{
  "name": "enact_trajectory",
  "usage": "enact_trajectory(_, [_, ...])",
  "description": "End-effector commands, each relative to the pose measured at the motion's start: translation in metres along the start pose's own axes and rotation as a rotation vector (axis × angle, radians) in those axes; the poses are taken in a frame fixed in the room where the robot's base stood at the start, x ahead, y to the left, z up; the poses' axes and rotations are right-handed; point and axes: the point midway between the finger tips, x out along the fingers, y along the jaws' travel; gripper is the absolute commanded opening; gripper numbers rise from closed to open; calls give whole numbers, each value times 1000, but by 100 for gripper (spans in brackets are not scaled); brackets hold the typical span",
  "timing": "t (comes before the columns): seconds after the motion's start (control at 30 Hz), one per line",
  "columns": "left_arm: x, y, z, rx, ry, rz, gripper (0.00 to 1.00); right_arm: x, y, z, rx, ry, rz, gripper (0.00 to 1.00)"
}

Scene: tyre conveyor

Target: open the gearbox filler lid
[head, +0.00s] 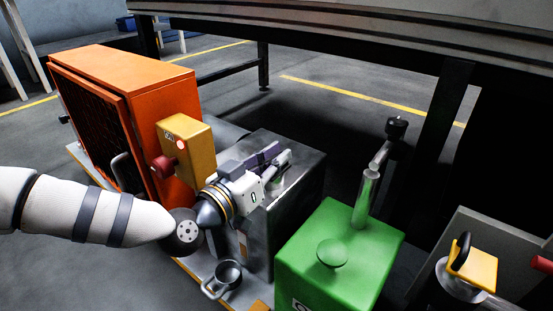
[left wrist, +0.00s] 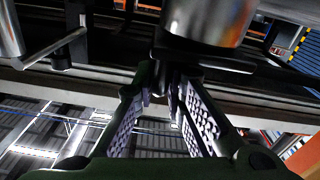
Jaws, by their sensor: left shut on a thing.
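The gearbox appears to be the dark grey metal box (head: 300,205) in the middle of the head view. My left gripper (head: 279,163) is over its top, reaching in from the left. The filler lid is largely hidden behind the gripper there, and I cannot make out its hinge. In the left wrist view the two bumpy-padded fingers (left wrist: 168,95) converge, shut on a small dark part, apparently the lid's handle, just below a shiny metal cylinder (left wrist: 208,20). I cannot tell how far the lid is raised. My right gripper is not in view.
An orange cabinet (head: 165,100) and a yellow box with a red knob (head: 188,148) stand close behind my left forearm. A green box (head: 350,255) with an upright crank is to the right. The conveyor frame (head: 380,45) hangs above.

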Motion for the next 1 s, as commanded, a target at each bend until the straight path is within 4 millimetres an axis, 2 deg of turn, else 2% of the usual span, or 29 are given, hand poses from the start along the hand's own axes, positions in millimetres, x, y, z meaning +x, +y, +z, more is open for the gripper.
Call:
enact_trajectory(0.37, [-1, -1, -5, -186, -15, 7, 0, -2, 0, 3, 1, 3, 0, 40])
enact_trajectory(0.7, [-1, -10, -16, -432, -19, 7, 0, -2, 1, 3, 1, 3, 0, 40])
enact_trajectory(1.0, [-1, -17, -22, -579, -20, 7, 0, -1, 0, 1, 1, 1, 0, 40])
